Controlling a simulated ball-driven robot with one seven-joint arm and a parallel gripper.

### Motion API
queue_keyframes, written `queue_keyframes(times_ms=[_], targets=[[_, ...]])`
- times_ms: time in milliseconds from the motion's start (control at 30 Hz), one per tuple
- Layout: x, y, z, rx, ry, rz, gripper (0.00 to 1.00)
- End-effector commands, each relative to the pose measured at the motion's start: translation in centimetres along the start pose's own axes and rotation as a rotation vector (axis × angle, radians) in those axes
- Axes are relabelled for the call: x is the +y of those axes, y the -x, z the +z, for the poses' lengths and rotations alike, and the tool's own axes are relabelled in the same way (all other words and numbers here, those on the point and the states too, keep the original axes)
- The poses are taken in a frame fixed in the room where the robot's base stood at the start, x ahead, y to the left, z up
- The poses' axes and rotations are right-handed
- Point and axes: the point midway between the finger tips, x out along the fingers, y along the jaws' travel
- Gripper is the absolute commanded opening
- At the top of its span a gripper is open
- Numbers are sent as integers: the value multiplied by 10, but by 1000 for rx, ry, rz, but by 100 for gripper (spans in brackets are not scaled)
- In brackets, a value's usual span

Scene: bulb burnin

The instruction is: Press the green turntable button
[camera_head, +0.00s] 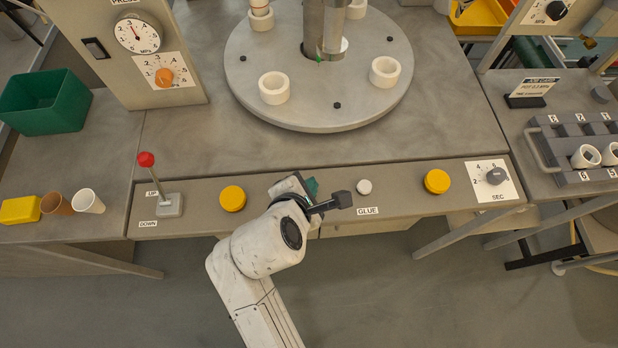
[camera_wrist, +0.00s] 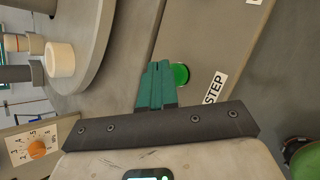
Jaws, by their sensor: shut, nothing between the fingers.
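The green button (camera_wrist: 181,75) shows in the wrist view, on the grey front panel beside a label (camera_wrist: 215,88) reading STEP. In the head view my arm hides this button. My gripper (camera_wrist: 158,66) has green fingers pressed together with nothing between them. In the wrist view the fingertips are just left of the button and overlap its edge; whether they touch it I cannot tell. In the head view the gripper (camera_head: 311,187) is over the panel's middle. The round grey turntable (camera_head: 315,119) lies beyond the panel.
Yellow buttons (camera_head: 233,198) (camera_head: 437,181) flank my gripper on the panel. A white button (camera_head: 364,186) sits above the GLUE label. A red-knobbed lever (camera_head: 146,160) stands at left, and a SEC dial (camera_head: 494,176) is at right. White rings (camera_head: 274,88) stand on the turntable.

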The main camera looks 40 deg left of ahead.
Motion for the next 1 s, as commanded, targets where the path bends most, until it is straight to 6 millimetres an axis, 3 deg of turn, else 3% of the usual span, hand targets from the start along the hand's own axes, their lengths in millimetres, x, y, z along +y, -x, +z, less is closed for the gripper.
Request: queue_keyframes(times_ms=[533, 1000], targets=[[4, 6, 5, -1, 0, 0, 0], [23, 32, 24, 0, 0, -1, 0]])
